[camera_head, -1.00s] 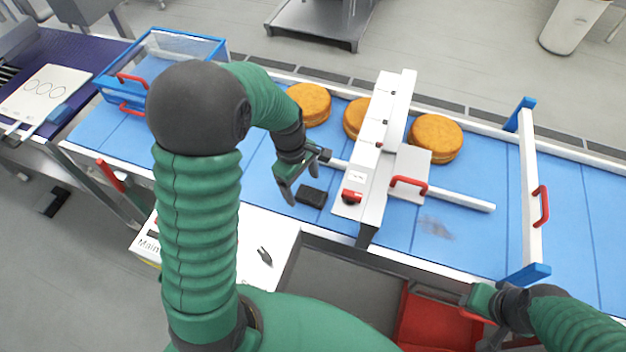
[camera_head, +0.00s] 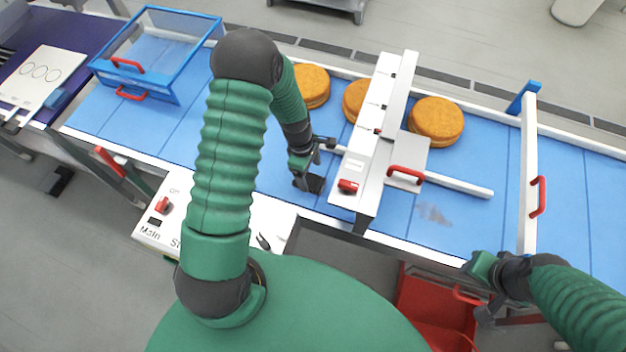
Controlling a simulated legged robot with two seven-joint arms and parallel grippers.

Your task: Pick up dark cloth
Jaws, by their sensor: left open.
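The dark cloth (camera_head: 316,184) is a small, near-black piece lying on the blue conveyor belt, left of the white machine bar. My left gripper (camera_head: 306,178) points down at the cloth and is open. Its fingers are right at the cloth and partly cover it; I cannot tell whether they touch it. My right gripper (camera_head: 474,268) is at the lower right, by the belt's front edge, away from the cloth. Its fingers are too small and dark to show their state.
The white machine bar (camera_head: 384,120) with a red knob (camera_head: 347,187) crosses the belt close to the right of my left gripper. Round cakes (camera_head: 436,120) sit along the far side. A blue-framed clear guard (camera_head: 160,50) stands left. A grey smudge (camera_head: 435,213) marks the belt.

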